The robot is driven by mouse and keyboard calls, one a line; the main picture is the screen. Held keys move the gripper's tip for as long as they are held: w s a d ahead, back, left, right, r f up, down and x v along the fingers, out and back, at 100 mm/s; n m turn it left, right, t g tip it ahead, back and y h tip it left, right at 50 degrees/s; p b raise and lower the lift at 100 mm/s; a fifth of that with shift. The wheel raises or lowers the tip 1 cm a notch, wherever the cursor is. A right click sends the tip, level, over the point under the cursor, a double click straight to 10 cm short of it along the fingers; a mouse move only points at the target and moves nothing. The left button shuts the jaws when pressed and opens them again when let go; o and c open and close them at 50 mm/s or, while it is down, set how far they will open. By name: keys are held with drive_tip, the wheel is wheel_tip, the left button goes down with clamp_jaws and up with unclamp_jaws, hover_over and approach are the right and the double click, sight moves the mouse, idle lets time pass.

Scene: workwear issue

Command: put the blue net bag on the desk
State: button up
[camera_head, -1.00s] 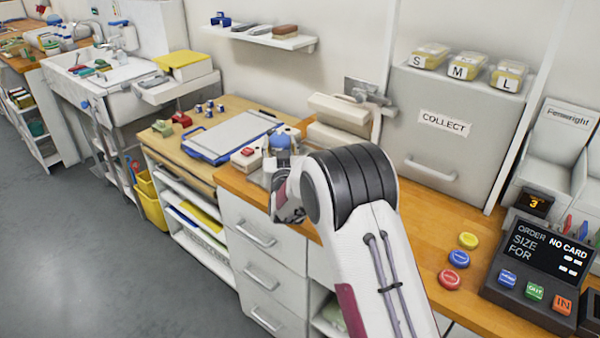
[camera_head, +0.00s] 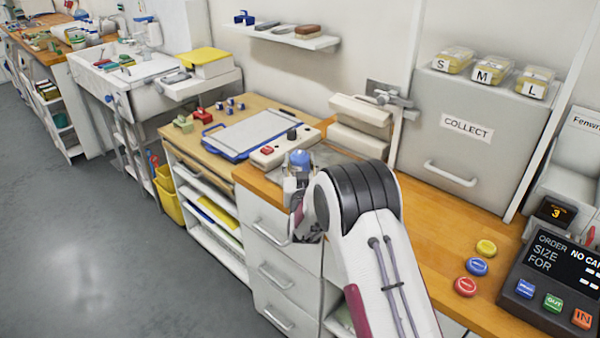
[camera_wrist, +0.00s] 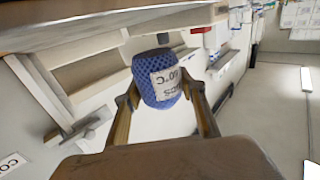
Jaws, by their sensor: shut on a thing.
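The blue net bag (camera_wrist: 160,68) with a white printed label sits between the two fingers of my gripper (camera_wrist: 160,92) in the wrist view. The label reads upside down. My gripper is shut on the bag. In the head view a blue patch of the bag (camera_head: 301,160) shows above my gripper (camera_head: 299,180), partly hidden by my arm. They appear in front of a light-wood desk (camera_head: 262,108) and the near wooden counter (camera_head: 425,222). I cannot tell the height of the bag above them.
A yellow bin (camera_head: 170,205) stands on the floor. An order terminal (camera_head: 545,285) is at right.

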drive_tip(key=shift+f, duration=1.85)
drive_tip(key=shift+f, duration=0.1)
drive_tip(key=o, duration=1.1)
drive_tip(key=shift+s, duration=0.1)
drive_tip(key=shift+s, duration=5.95)
